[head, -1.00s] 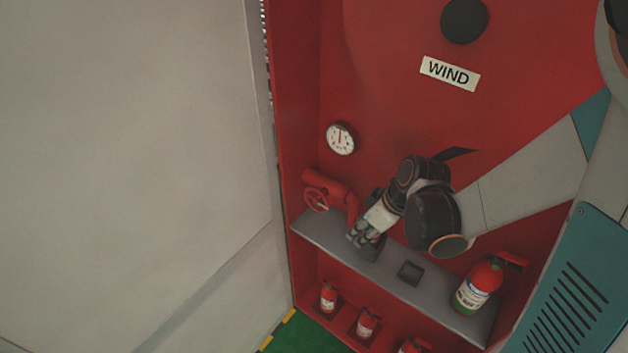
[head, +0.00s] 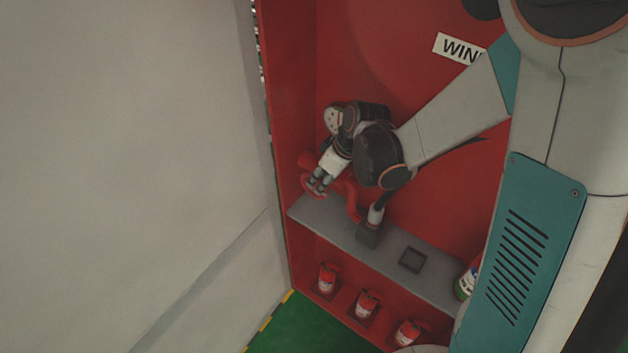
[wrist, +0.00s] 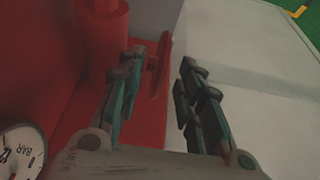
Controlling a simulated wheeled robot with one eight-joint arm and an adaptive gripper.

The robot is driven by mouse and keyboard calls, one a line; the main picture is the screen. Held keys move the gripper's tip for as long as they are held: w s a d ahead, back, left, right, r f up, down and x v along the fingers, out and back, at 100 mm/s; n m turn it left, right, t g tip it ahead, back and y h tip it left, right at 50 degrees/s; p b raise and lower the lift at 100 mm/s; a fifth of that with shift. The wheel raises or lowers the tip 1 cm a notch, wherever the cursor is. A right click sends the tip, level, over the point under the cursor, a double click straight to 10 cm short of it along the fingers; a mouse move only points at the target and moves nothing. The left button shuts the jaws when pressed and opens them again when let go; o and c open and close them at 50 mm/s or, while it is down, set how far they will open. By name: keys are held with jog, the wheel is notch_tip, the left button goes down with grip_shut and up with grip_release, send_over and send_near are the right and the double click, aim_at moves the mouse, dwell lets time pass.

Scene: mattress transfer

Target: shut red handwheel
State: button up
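The red handwheel (head: 308,190) sits at the left end of a red pipe (head: 352,200), above the grey shelf in the red cabinet. In the head view it is partly hidden by my gripper (head: 319,182), which is right at it. In the wrist view the handwheel (wrist: 158,65) shows nearly edge-on, beyond and between my fingertips. My gripper (wrist: 160,88) is open there, with a clear gap between its fingers. The wheel lies closer to the left fingers; I cannot tell whether they touch it. The pipe (wrist: 103,45) stands to the left.
A pale wall or door panel (head: 120,150) stands close on the left. The gauge (wrist: 18,150) is at lower left in the wrist view. The grey shelf (head: 330,225) carries dark holders (head: 412,259). Small red extinguishers (head: 366,304) stand below it.

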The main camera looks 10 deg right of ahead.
jog(key=shift+w+a+f, duration=0.9)
jog(key=shift+f, duration=0.1)
jog(key=shift+w+a+f+b, duration=0.15)
jog(key=shift+f+b, duration=0.15)
jog(key=shift+f, duration=0.15)
grip_shut()
